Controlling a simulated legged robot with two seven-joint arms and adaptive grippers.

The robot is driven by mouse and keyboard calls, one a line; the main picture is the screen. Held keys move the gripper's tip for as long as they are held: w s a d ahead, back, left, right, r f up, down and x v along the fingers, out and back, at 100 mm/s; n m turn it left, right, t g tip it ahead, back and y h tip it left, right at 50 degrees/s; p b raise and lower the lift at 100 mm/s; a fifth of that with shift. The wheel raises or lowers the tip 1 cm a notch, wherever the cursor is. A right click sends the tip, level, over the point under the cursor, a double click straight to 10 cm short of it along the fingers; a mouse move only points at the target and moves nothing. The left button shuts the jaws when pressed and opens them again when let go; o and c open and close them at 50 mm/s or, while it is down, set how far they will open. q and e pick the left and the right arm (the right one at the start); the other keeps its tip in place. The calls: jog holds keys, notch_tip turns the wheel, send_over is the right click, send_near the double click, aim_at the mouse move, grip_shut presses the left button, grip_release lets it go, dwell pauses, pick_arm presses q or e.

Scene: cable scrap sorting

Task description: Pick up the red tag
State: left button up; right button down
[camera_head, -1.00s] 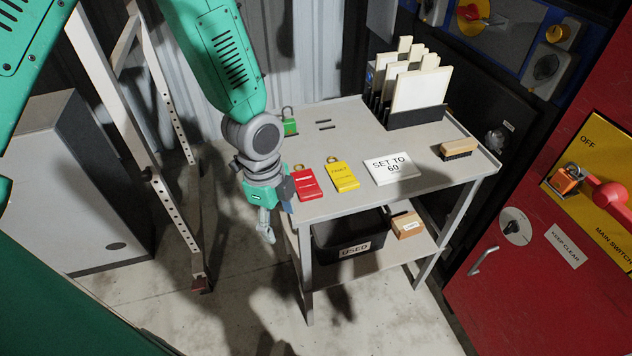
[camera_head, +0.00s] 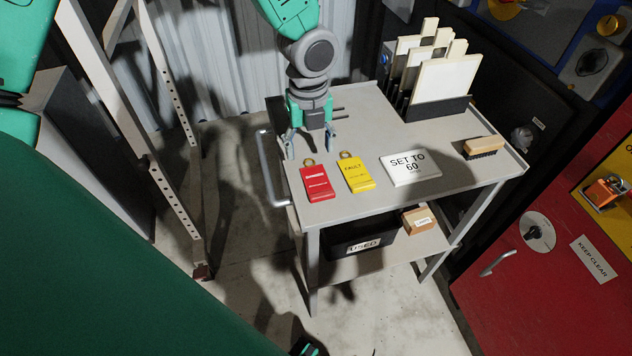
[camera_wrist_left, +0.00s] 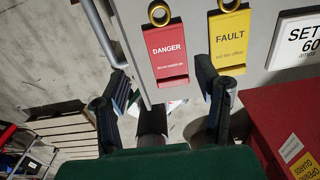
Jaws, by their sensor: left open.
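The red tag (camera_head: 317,184) lies flat near the left front of the grey cart top, its metal ring at the far end. My left gripper (camera_head: 311,146) is open and empty, pointing down just beyond the ring end of the red tag. I cannot tell its exact height above the top. In the left wrist view the red tag (camera_wrist_left: 166,60), marked DANGER, lies ahead of the spread fingers (camera_wrist_left: 168,92), apart from them.
A yellow FAULT tag (camera_head: 356,174) lies close right of the red tag. Further right are a white SET TO 60 plate (camera_head: 411,167) and a brush (camera_head: 484,147). A rack of boards (camera_head: 440,108) stands behind. A black USED bin (camera_head: 345,247) is on the lower shelf.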

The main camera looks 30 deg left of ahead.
aim_at(315, 177)
pick_arm(q)
jog(key=shift+f, duration=0.9)
jog(key=shift+w+d+f, duration=0.1)
jog(key=shift+d+f, duration=0.05)
jog(key=shift+f, duration=0.15)
jog(key=shift+d+f, duration=0.1)
jog(key=shift+d, duration=0.15)
jog(key=f, duration=0.2)
jog(key=d+f+b, duration=0.1)
jog(key=f, duration=0.1)
jog(key=shift+f, duration=0.1)
jog(key=shift+a+f, duration=0.15)
jog(key=shift+f, duration=0.2)
jog(key=shift+a+f, duration=0.1)
jog(key=shift+a, duration=0.3)
jog(key=shift+d, duration=0.55)
jog(key=shift+c, duration=0.4)
jog(key=c, duration=0.6)
jog(key=shift+o, duration=0.2)
jog(key=shift+a, duration=0.25)
